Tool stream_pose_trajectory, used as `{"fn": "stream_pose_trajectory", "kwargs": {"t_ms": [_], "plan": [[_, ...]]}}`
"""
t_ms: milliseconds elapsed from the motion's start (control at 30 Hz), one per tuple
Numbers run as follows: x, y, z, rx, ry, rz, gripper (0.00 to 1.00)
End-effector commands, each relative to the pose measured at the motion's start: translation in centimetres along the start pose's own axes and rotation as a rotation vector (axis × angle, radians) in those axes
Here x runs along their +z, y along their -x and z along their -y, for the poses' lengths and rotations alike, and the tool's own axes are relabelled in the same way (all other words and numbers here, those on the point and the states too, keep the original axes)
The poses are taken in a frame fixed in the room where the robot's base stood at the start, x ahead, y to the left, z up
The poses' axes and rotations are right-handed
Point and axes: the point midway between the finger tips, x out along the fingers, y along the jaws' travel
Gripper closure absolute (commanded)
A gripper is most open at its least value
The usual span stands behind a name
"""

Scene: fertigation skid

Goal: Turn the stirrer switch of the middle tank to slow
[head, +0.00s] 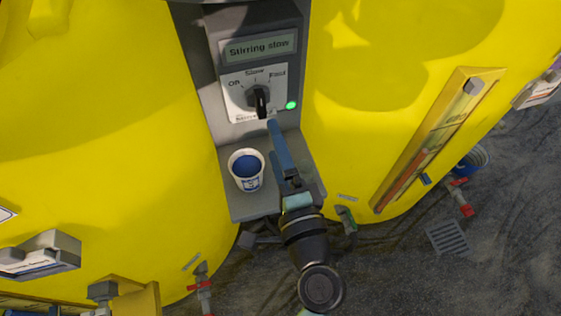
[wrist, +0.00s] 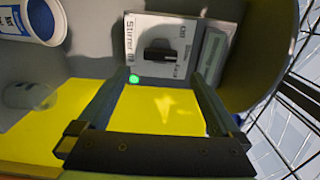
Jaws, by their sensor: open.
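The stirrer switch (head: 261,100) is a black knob on a white plate marked Off, Slow and Fast. Its knob points up towards Slow in the head view. The display (head: 259,47) above it reads "Stirring slow". A green lamp (head: 291,105) glows beside the plate. My gripper (head: 273,138) is open and empty, with its fingertips just below the switch. In the wrist view the knob (wrist: 160,55) appears beyond the gap between the open fingers (wrist: 158,74), and nothing is held.
A white cup with blue contents (head: 248,182) stands on the grey shelf (head: 252,208), left of my gripper. A clear cup (wrist: 30,95) shows at the left of the wrist view. Large yellow tanks (head: 100,130) flank the panel. A sloping gauge (head: 437,140) is on the right tank.

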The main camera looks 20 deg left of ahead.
Motion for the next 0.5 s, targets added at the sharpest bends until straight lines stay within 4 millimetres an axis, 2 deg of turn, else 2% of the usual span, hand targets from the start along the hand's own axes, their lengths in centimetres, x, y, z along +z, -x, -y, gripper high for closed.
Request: {"fn": "stream_pose_trajectory", "kwargs": {"t_ms": [100,200,500], "plan": [[-0.1,1.7,-0.2,0.001,-0.001,-0.002,0.0],[0.0,2.5,-0.1,0.001,0.001,-0.001,0.0],[0.0,2.8,0.0,0.0,0.001,0.0,0.0]]}}
